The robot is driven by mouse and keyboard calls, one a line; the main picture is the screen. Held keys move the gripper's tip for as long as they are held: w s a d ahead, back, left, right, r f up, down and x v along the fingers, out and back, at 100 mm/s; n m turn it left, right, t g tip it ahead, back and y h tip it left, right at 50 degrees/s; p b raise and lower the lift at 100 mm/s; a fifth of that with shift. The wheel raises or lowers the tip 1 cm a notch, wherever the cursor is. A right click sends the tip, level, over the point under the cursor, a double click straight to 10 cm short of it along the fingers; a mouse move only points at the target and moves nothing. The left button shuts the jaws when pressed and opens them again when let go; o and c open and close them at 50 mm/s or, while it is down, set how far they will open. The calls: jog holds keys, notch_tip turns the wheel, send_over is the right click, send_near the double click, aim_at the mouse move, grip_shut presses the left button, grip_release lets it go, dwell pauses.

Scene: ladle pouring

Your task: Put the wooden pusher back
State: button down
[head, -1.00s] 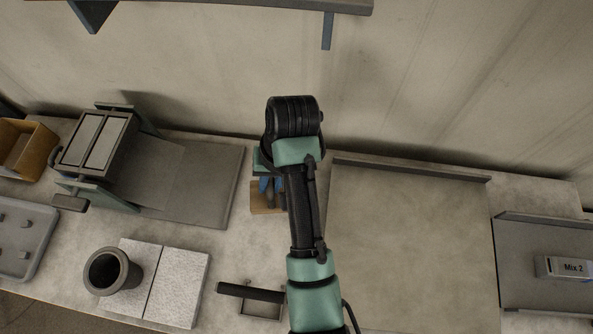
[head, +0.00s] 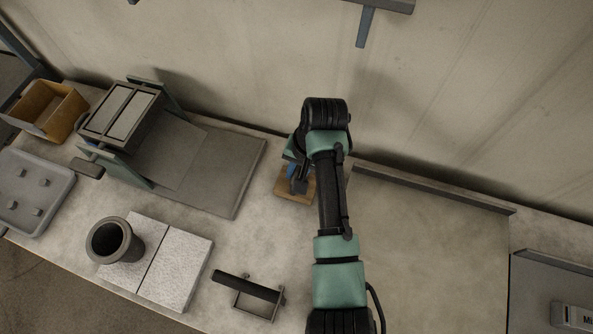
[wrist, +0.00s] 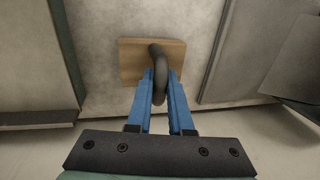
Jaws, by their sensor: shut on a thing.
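The wooden pusher (head: 293,191) is a light wooden block with a dark curved handle. In the wrist view the block (wrist: 130,63) lies beyond my fingers and its dark handle (wrist: 158,60) arches up between them. My gripper (wrist: 160,84) has blue fingers, shut on the handle. In the head view my gripper (head: 297,178) is partly hidden by my own arm. The block looks to be on or just above the table; I cannot tell which.
A grey board (head: 222,185) with a framed box (head: 120,113) is to the left. A beige panel (head: 430,250) is to the right. A dark-handled frame (head: 250,292), a dark cup (head: 109,242) on white slabs (head: 182,262), a grey tray (head: 62,192) and an orange bin (head: 52,105) also stand around.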

jog(key=shift+f, duration=0.35)
jog(key=shift+f, duration=0.1)
jog(key=c, duration=0.8)
grip_release()
jog(key=r, duration=0.4)
jog(key=d+r, duration=0.1)
jog(key=r, duration=0.3)
jog(key=d+r, duration=0.1)
jog(key=r, duration=0.3)
jog(key=shift+s+d, duration=0.15)
jog(key=shift+s, duration=0.25)
